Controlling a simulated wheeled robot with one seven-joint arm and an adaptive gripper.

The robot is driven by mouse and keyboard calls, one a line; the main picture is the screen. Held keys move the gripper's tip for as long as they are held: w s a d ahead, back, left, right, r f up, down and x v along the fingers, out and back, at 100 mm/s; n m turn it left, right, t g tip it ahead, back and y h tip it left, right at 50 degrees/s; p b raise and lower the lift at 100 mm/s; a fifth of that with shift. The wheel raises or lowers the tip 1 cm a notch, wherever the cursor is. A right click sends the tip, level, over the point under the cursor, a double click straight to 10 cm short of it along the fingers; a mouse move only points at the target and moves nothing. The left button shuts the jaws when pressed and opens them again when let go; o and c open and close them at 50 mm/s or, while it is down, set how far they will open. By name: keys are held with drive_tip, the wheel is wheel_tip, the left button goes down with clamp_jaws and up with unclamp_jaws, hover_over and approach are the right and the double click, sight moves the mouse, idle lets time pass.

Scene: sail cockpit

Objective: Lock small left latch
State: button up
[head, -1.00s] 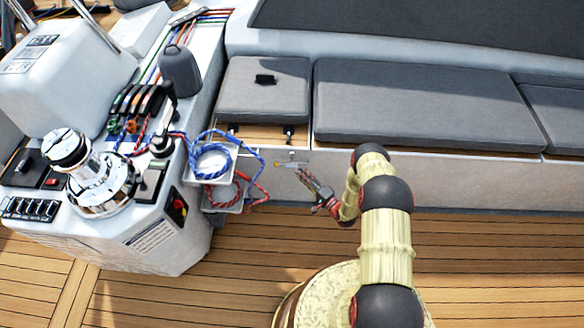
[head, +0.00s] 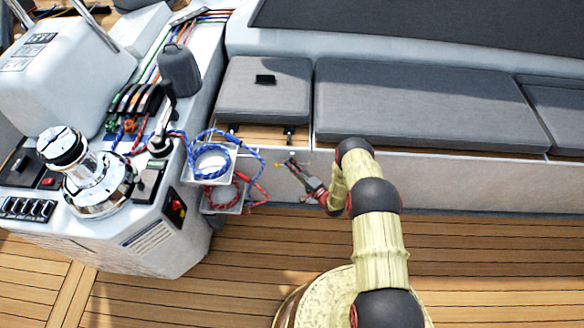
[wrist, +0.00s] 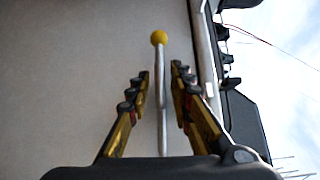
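A small lever with a yellow ball end (head: 277,164) is on the white front panel below the small left seat cushion (head: 263,88). In the wrist view the silver lever (wrist: 161,85) runs lengthwise between my two fingers, its yellow ball (wrist: 159,38) beyond the tips. My gripper (head: 293,163) is at the panel, over part of the lever. In the wrist view my gripper (wrist: 160,75) is open around the lever, with a narrow gap on each side. The lever's base is hidden.
Two small dark fittings, left (head: 233,130) and right (head: 288,134), sit under the cushion's front edge. Rope bins (head: 222,208) with blue and red coils hang just left of my gripper. A console with a chrome winch (head: 98,190) stands farther left. The wooden deck (head: 490,250) is clear at right.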

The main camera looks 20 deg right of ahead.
clamp_jaws()
idle(0.6)
